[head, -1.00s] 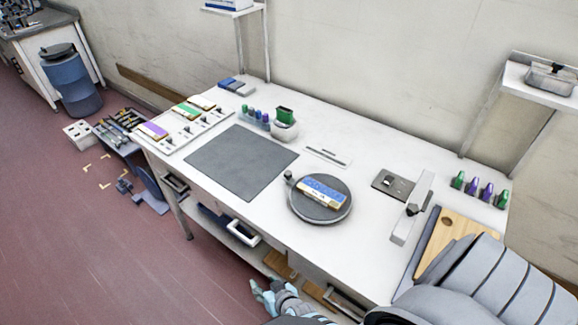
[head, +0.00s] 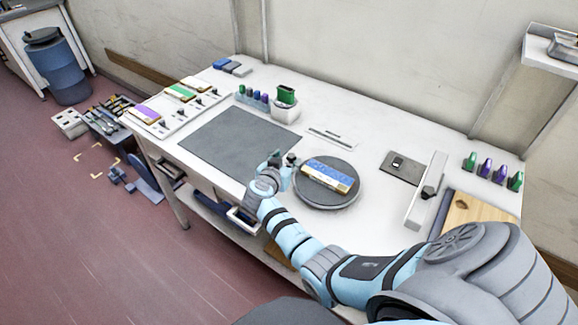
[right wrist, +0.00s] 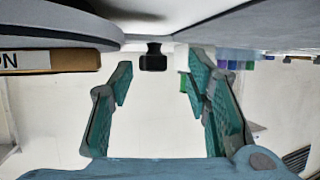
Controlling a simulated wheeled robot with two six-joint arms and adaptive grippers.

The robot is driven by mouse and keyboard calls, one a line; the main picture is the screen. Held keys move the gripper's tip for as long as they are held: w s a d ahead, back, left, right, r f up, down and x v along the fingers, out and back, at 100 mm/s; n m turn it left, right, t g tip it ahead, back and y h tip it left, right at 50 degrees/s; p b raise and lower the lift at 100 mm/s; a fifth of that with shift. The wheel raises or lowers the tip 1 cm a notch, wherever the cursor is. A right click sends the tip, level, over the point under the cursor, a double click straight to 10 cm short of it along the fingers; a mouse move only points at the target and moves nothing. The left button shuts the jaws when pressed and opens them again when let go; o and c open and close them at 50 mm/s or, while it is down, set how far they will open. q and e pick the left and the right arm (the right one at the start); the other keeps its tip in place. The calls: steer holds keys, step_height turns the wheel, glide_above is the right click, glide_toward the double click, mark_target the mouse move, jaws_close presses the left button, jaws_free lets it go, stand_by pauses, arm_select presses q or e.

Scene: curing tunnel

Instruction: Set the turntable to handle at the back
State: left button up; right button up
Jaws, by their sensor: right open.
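The turntable (head: 341,201) is a round dark grey disc on the white workbench. A block with a blue top and a wooden side (head: 330,175) lies on it. The handle (head: 291,158), a small dark knob, stands at the disc's left edge, partly hidden by my right gripper. My right gripper (head: 281,167) is open and close to the knob at the disc's left side. In the right wrist view the dark knob (right wrist: 153,58) shows between the open teal fingers, near their tips, and the disc's edge (right wrist: 60,28) is at upper left. My left gripper is not in view.
A dark mat (head: 235,142) lies left of the turntable. Behind are a white cup with a green item (head: 286,108) and a flat white plate (head: 331,138). A grey upright fixture (head: 427,190) and a wooden board (head: 470,212) stand to the right.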

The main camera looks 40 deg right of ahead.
steer(key=shift+b+x, duration=0.35)
steer(key=shift+x, duration=0.6)
steer(key=shift+s+d+r, duration=0.1)
steer(key=shift+s+r, duration=0.25)
steer(key=shift+s, duration=0.05)
steer(key=shift+c, duration=0.4)
steer(key=shift+f, duration=0.1)
jaws_close()
steer(key=shift+d, duration=0.1)
